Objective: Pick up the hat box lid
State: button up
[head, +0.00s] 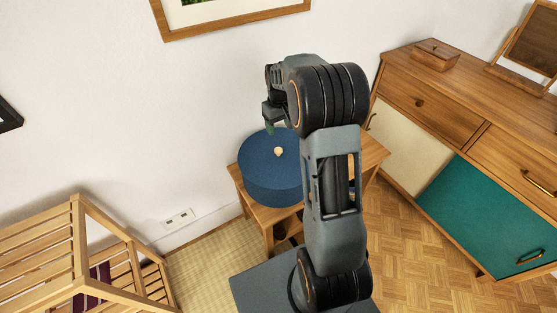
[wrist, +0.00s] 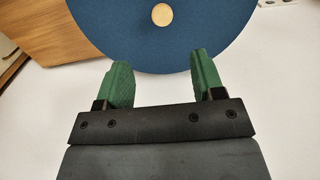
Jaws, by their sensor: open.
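The blue round hat box (head: 272,185) stands on a small wooden table (head: 372,158). Its blue lid (head: 257,151) is on top, with a pale wooden knob (head: 278,152) at the middle. In the wrist view the lid (wrist: 205,45) fills the upper middle, and its knob (wrist: 162,14) is near the top edge. My gripper (wrist: 160,68) is open, with two green fingers apart and nothing between them. In the head view my gripper (head: 268,128) is above the far side of the lid, partly hidden by my wrist. My arm hides the right part of the box.
A wooden dresser (head: 440,92) with a teal panel stands at the right, bearing a small wooden box (head: 435,55) and a framed mirror (head: 530,45). A slatted wooden rack (head: 45,245) is at lower left. The white wall (head: 200,110) is close behind the table.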

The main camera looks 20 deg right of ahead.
aim_at(279, 150)
notch_tip(279, 150, down, 12)
jog(key=shift+s+a+f+b, duration=0.1)
jog(key=shift+a+b, duration=0.05)
jog(key=shift+b, duration=0.85)
jog(key=shift+c, duration=0.2)
jog(key=c, duration=1)
jog(key=shift+o, duration=0.2)
